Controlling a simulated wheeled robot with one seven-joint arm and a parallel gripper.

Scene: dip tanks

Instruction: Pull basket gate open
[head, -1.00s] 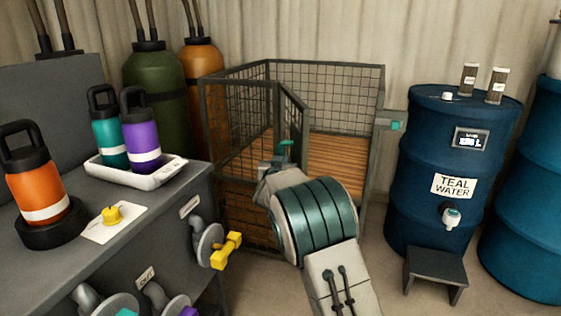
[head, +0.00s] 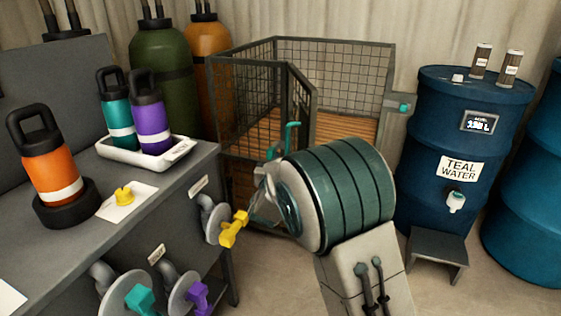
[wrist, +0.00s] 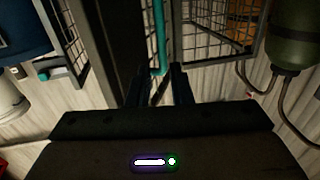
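The basket (head: 395,75) is a dark-framed mesh cage with a wooden floor. Its mesh gate (head: 301,105) stands at an angle to the front, with an open gap to its right. A teal upright handle (head: 291,135) is on the gate side; it also shows in the wrist view (wrist: 161,35). My gripper (head: 268,172) is low by the gate, partly hidden by my wrist. In the wrist view my gripper (wrist: 161,72) has its two dark fingers apart, with the handle's bent lower end between or just beyond their tips. I see no clear contact.
A grey bench (head: 80,240) with bottles and a yellow valve handle (head: 234,229) stands close left of my gripper. A teal water drum (head: 460,150) and a small step (head: 437,252) stand to the right. Gas cylinders (head: 163,70) stand behind left. Some floor between is clear.

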